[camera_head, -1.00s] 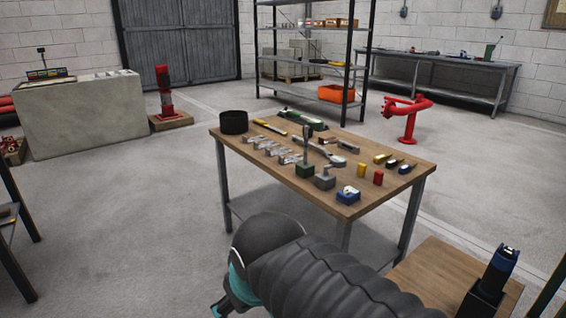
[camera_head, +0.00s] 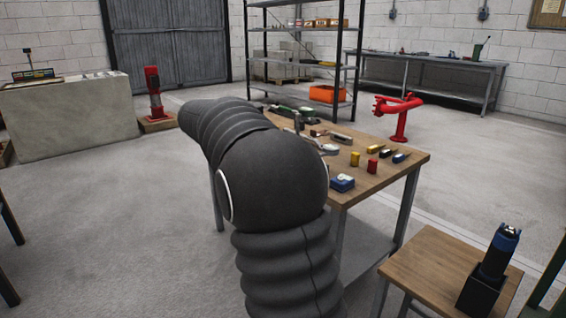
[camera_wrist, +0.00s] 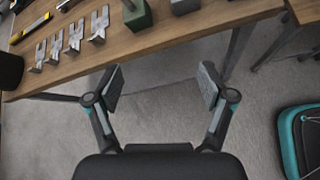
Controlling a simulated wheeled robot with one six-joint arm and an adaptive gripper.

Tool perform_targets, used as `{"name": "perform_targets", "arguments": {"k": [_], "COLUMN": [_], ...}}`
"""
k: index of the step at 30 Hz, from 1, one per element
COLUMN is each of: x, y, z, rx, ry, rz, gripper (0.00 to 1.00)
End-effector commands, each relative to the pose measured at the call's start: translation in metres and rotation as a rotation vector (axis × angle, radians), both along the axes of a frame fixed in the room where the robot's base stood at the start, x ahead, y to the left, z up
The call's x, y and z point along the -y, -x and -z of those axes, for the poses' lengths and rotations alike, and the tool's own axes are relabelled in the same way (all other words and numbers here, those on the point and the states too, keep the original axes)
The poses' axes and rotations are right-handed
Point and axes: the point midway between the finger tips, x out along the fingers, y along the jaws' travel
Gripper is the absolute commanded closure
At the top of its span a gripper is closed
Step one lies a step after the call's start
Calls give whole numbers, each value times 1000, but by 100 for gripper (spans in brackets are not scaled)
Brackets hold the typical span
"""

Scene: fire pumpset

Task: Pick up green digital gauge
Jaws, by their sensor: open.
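In the wrist view, a green block-like device (camera_wrist: 137,15) stands near the edge of the wooden table (camera_wrist: 190,30), cut off by the top of the picture. It may be the green digital gauge; no display can be made out. In the head view, my arm hides its body, and a grey upright stem (camera_head: 298,122) shows above the arm. A long green tool (camera_head: 286,109) lies at the table's far side. My gripper (camera_wrist: 160,88) is open and empty, over the floor beside the table, apart from the green device. My arm hides the gripper in the head view.
A grey block (camera_wrist: 184,5) stands right of the green device. Several metal brackets (camera_wrist: 76,36) and a black cylinder (camera_wrist: 10,70) are to the left. A stool (camera_head: 430,272) stands nearby.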

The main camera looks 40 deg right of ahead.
Motion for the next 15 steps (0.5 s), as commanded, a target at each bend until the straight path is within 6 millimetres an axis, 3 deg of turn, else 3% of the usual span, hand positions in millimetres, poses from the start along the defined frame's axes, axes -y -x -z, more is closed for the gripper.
{"name": "perform_targets", "arguments": {"k": [1, 6, 15], "x": [12, 41, 67], "y": [-16, -50, -69], "z": [9, 17, 25], "rx": [-56, -217, -321], "ry": [47, 184, 263], "rz": [-18, -66, -86], "gripper": [19, 19, 19]}}
